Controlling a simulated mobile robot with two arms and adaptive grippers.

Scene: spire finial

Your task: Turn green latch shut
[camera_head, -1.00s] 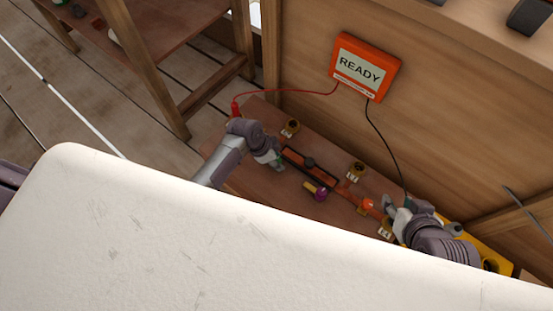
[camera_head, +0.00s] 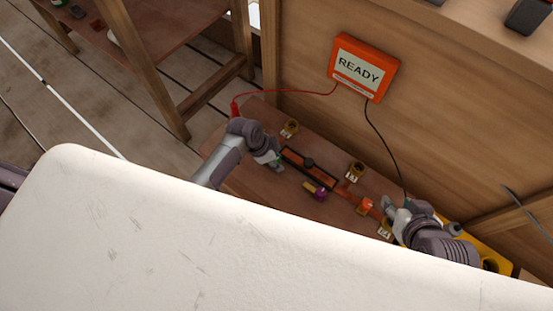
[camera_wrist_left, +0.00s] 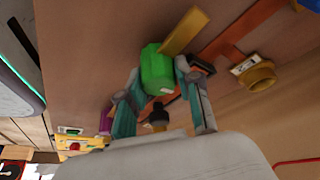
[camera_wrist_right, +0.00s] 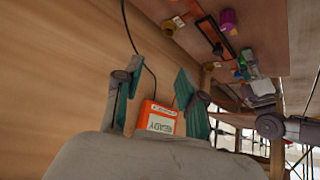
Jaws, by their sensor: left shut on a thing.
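The green latch (camera_wrist_left: 155,70) shows in the left wrist view as a green faceted knob beside a flat brass-coloured bar (camera_wrist_left: 185,30). My left gripper (camera_wrist_left: 160,88) is shut on the green latch, with one finger on each side of it. In the head view my left gripper (camera_head: 274,162) is at the left part of the brown board (camera_head: 245,185), and the latch is mostly hidden there. My right gripper (camera_head: 391,205) is over the board's right part. In the right wrist view it (camera_wrist_right: 155,95) is open with nothing between its fingers.
An orange READY box (camera_head: 363,68) hangs on the wooden wall, with red and black wires. The board carries a dark slotted strip (camera_head: 309,167), a purple knob (camera_head: 320,194), an orange knob (camera_head: 365,205) and brass sockets (camera_head: 355,170). A white surface fills the foreground.

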